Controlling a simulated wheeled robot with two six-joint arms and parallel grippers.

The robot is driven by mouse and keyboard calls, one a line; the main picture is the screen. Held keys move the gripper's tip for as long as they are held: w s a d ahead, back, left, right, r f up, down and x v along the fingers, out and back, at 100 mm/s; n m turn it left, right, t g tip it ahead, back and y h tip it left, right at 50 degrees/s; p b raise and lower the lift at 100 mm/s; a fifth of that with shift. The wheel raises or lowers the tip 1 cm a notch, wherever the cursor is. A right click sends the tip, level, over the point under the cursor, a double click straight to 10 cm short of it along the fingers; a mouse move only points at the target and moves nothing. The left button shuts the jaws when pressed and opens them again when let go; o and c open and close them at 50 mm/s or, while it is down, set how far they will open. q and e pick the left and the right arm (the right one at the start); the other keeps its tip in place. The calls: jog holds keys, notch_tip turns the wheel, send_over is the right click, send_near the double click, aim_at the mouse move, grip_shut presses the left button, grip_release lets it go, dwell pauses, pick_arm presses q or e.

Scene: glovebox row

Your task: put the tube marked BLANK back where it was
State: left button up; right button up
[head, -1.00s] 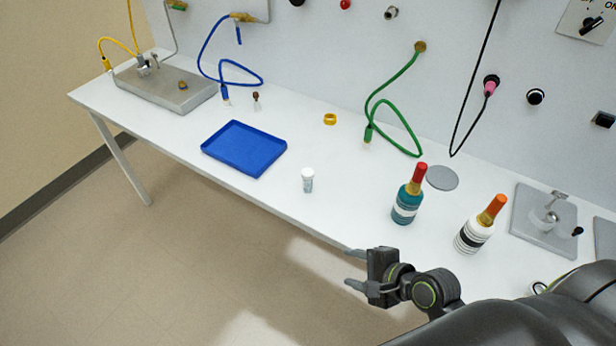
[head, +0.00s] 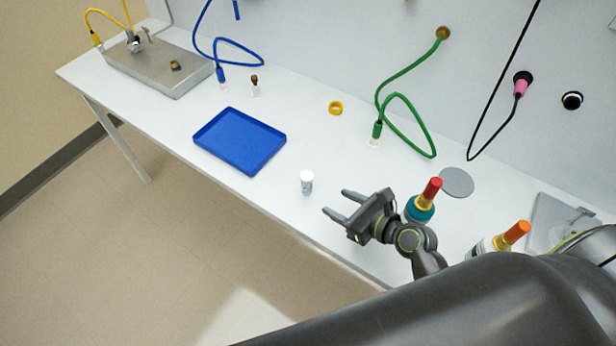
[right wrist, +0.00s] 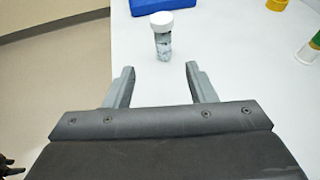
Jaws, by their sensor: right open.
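A small white-capped tube (head: 307,183) stands upright on the white bench near its front edge. It also shows in the right wrist view (right wrist: 162,38), with a mottled grey label; I cannot read any marking on it. My right gripper (head: 336,203) is open and empty, just right of the tube and apart from it. In the right wrist view the tube stands beyond the gap between the fingertips (right wrist: 160,68). A smaller brown-capped vial (head: 255,87) stands farther back on the bench. My left gripper does not show.
A blue tray (head: 240,141) lies left of the tube. A teal bottle (head: 419,212) stands close behind my right gripper, and an orange-topped bottle (head: 512,236) is partly hidden by my arm. A yellow ring (head: 336,108), green cable (head: 408,98) and grey disc (head: 457,182) are behind.

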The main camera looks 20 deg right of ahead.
aim_at(311, 185)
jog(key=x, duration=0.8)
jog(key=shift+w+d+f, duration=0.1)
jog(key=shift+w+d, duration=0.05)
jog(key=shift+w, duration=0.15)
jog(key=shift+w+a+p, duration=0.35)
jog(key=shift+w+a, duration=0.05)
jog(key=shift+w, duration=0.05)
jog(key=x, duration=0.4)
jog(key=shift+w+p, duration=0.3)
jog(key=shift+w+a, duration=0.1)
jog(key=shift+w, duration=0.2)
